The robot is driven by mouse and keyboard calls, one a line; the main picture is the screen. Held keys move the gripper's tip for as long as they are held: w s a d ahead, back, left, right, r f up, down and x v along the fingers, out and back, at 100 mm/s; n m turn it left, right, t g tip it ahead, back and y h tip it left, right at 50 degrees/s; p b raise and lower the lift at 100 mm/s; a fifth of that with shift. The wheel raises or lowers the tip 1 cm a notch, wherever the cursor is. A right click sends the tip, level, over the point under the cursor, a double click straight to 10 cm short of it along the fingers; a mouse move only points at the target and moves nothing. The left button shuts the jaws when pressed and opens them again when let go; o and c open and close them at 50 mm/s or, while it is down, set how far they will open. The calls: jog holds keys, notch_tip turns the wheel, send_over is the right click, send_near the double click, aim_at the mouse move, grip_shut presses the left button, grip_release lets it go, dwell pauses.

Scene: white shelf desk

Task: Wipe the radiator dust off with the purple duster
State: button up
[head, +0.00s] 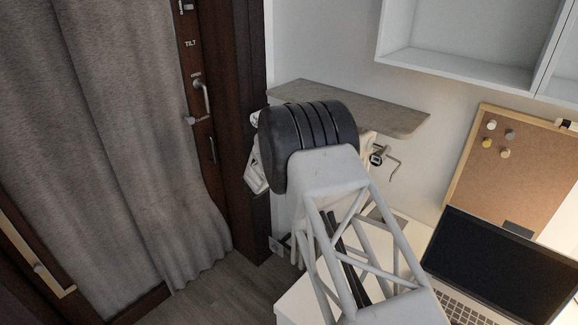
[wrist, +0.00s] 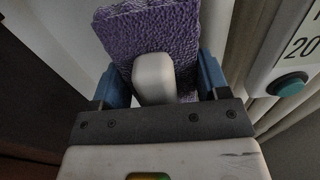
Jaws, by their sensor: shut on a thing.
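The purple duster (wrist: 150,28) fills the top middle of the wrist view, with a rough, textured purple pad and a rounded pale handle. My gripper (wrist: 157,76) has its blue fingers on either side of the handle and is shut on it. In the head view the gripper and duster are hidden behind my arm. A pale ribbed body, apparently the radiator (wrist: 272,110), stands at the right of the wrist view. I cannot tell whether the duster touches it, and no dust can be made out. In the head view my arm covers most of the area below the grey shelf.
A grey-brown shelf board (head: 395,118) juts from the wall behind my arm. A metal valve or hook (head: 378,157) shows below it. A grey curtain (head: 120,130) hangs at the left. A laptop (head: 500,262) stands on the white desk at the right, below a cork board (head: 520,160).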

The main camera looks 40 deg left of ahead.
jog(key=shift+s+r, duration=0.1)
jog(key=shift+r, duration=0.4)
jog(key=shift+r, duration=1.6)
jog(key=shift+r, duration=0.15)
jog(key=shift+r, duration=1.4)
jog(key=shift+f, duration=0.15)
jog(key=shift+w+f, duration=0.2)
jog(key=shift+f, duration=1.3)
jog(key=shift+f, duration=0.1)
